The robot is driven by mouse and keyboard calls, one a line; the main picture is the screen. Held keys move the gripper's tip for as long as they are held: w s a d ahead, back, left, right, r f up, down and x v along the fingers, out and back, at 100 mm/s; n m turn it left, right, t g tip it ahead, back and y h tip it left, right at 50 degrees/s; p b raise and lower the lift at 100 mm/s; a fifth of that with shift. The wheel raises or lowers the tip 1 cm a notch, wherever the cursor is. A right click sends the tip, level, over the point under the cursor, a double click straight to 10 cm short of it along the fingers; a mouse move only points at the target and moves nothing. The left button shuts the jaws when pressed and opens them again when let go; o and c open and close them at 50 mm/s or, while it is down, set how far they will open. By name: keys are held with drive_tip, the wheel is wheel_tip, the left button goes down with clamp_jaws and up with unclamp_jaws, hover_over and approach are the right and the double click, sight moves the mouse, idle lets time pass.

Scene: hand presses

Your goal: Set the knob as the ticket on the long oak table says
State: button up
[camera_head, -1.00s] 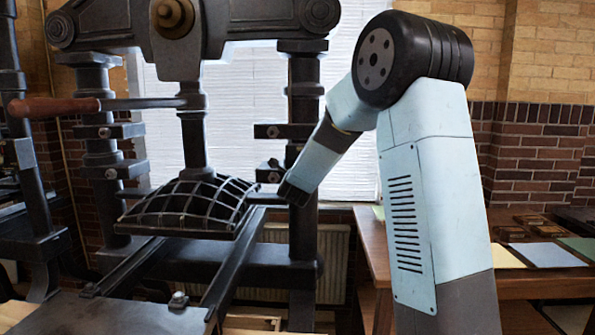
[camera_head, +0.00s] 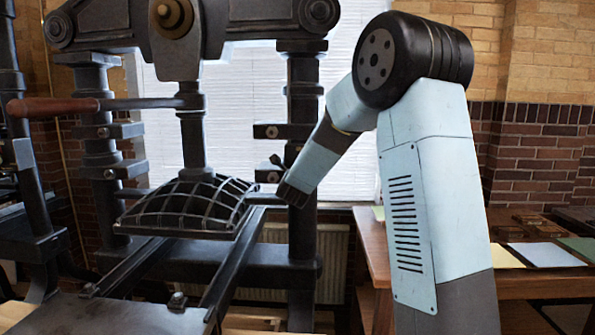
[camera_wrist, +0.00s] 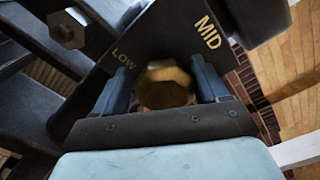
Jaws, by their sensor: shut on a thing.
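The knob (camera_wrist: 165,88) is a round brass-coloured piece at the middle of the wrist view, in front of a dark plate (camera_wrist: 160,35). The plate carries the words LOW (camera_wrist: 123,60) at left and MID (camera_wrist: 207,32) at upper right in gold letters. My gripper (camera_wrist: 164,85) is shut on the knob, one blue finger on each side. No pointer mark on the knob can be made out. In the head view my arm reaches to the press's right column, and the knob cannot be made out there. Sheets lie on the oak table (camera_head: 375,250); no writing on them is legible.
The large iron hand press (camera_head: 305,230) fills the left of the head view, with a wooden-handled bar (camera_head: 55,107) and a ribbed dome (camera_head: 190,205). A bolt (camera_wrist: 67,28) sticks out near the gripper. A white sheet (camera_head: 545,255) and small wooden blocks lie on the table.

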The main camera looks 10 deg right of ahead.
drive_tip(key=o, duration=0.3)
drive_tip(key=shift+a, duration=0.1)
drive_tip(key=shift+s, duration=0.1)
drive_tip(key=v, duration=1.3)
drive_tip(key=shift+s, duration=0.2)
